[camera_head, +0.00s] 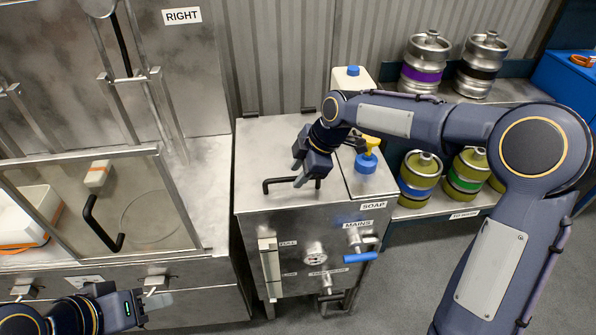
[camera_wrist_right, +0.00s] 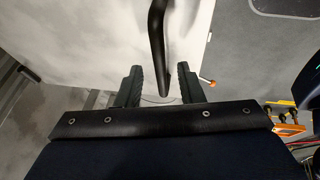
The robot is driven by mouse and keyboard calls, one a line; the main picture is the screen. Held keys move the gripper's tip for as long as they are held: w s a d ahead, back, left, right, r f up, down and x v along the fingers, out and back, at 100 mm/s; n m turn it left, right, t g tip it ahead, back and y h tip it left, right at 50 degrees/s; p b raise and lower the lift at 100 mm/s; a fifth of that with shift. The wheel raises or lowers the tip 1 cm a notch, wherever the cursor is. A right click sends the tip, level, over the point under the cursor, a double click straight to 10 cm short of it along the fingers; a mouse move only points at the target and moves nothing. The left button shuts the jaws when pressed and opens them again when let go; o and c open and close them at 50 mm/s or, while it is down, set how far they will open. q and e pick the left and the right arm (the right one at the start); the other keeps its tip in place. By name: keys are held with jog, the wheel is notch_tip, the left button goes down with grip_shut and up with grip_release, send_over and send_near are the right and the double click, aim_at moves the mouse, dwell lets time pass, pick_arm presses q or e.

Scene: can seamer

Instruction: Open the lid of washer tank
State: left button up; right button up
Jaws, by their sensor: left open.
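The washer tank (camera_head: 330,225) is a steel box in the middle of the head view. Its flat lid (camera_head: 265,150) is down, with a black bar handle (camera_head: 272,184) near the front edge. My right gripper (camera_head: 302,178) reaches down over the lid at the handle's right end and partly covers it. In the right wrist view the black handle (camera_wrist_right: 156,35) runs between the two parted fingers (camera_wrist_right: 158,80); I cannot tell if either touches it. My left gripper (camera_head: 155,298) is at the lower left, open and empty, away from the tank.
A steel cabinet with a clear door and black handle (camera_head: 100,222) stands left of the tank. A blue-capped soap inlet with a yellow top (camera_head: 366,160) is beside the lid. A blue valve lever (camera_head: 360,257) sticks out in front. Kegs (camera_head: 425,62) stand on shelves at right.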

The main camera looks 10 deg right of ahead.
jog(key=shift+a+f, duration=0.1)
jog(key=shift+f, duration=0.15)
jog(key=shift+c, duration=0.2)
grip_shut()
jog(key=shift+r, duration=0.15)
